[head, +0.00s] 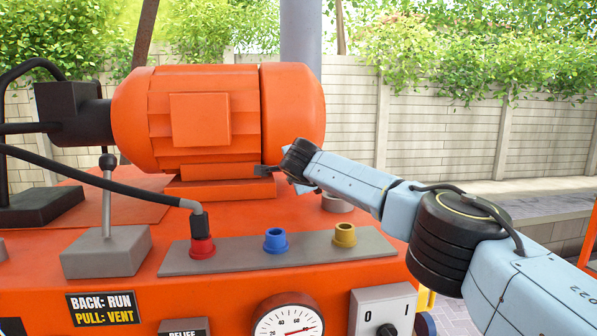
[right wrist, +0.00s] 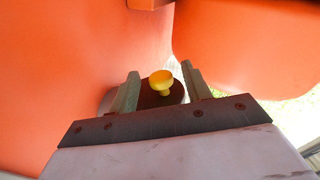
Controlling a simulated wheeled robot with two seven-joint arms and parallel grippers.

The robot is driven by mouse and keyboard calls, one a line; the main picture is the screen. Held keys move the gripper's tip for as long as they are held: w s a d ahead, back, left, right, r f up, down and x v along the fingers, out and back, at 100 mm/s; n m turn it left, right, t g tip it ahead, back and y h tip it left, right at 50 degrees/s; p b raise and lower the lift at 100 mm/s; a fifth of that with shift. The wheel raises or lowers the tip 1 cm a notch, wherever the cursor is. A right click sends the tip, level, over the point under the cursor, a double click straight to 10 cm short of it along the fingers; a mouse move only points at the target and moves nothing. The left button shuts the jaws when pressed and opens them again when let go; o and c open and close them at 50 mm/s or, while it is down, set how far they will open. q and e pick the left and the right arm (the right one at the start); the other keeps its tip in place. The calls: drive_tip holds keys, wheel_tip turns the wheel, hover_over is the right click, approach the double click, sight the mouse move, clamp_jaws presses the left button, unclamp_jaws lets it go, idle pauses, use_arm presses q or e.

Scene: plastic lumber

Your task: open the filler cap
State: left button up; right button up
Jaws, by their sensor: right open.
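In the right wrist view, a yellow knob (right wrist: 161,80) stands on a dark round lid (right wrist: 150,98), which looks like the filler cap. A grey rim (right wrist: 105,101) shows beside the lid. My right gripper (right wrist: 160,70) is open, with one finger on each side of the knob and gaps between. I cannot tell how far the fingertips are above the lid. In the head view, my right gripper (head: 267,170) is in front of the motor's base, and my arm covers most of a grey round neck (head: 338,204). My left gripper is not in view.
The orange motor (head: 200,120) stands close behind the right gripper. In front, a grey plate (head: 310,252) carries a red fitting with a hose (head: 202,247), a blue port (head: 275,240) and a yellow port (head: 344,235). A lever (head: 107,200) stands at left.

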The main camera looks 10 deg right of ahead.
use_arm(q)
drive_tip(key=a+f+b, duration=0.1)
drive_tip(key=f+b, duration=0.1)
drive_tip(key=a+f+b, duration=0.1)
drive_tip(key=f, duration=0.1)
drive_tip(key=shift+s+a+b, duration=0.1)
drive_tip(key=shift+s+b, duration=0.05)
drive_tip(key=shift+b, duration=0.25)
use_arm(e)
drive_tip(key=v, duration=1.3)
drive_tip(key=shift+s, duration=0.1)
